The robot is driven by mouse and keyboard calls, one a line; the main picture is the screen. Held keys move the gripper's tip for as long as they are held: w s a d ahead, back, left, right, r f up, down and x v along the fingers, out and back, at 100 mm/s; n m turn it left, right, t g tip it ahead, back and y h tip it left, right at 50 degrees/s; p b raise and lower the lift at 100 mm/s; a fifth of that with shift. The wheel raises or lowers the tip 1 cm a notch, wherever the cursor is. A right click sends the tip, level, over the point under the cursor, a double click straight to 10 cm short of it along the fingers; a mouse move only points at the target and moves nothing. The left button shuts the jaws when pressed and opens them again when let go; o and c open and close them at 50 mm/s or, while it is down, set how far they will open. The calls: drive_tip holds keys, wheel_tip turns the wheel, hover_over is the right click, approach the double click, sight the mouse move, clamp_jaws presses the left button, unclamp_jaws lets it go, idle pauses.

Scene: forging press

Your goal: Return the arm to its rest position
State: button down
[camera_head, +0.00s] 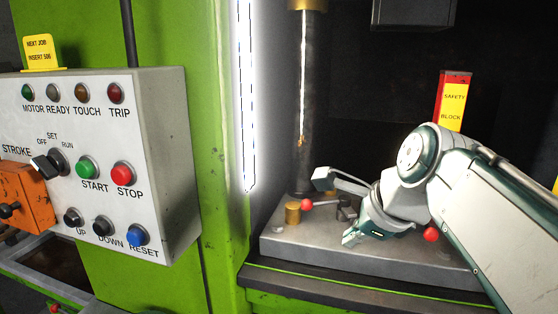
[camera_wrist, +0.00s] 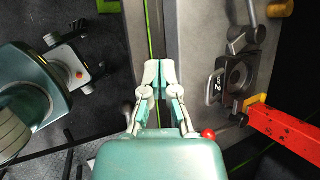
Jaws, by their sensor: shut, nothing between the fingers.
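My gripper (camera_head: 350,238) is at the end of my arm, which reaches in from the right and bends down over the front of the grey press bed (camera_head: 290,240). In the wrist view my gripper (camera_wrist: 158,75) has its two pale fingertips together with nothing between them. Its fingers lie over the front edge of the bed, seen from above. Part of the bed is hidden behind my arm in the head view.
A control panel (camera_head: 150,100) stands left, beside the green press frame (camera_head: 215,130). A yellow and red safety block (camera_head: 453,100) stands behind my arm. A dark die with a handle (camera_wrist: 235,75) lies right of my fingers. A red ball knob (camera_wrist: 208,134) is near my gripper.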

drive_tip(key=s+d+f+n+h, duration=0.3)
drive_tip(key=s+f+n, duration=0.9)
drive_tip(key=n, duration=0.9)
wheel_tip(320, 180, down, 4)
drive_tip(key=shift+s+r, duration=0.1)
drive_tip(key=shift+s, duration=0.25)
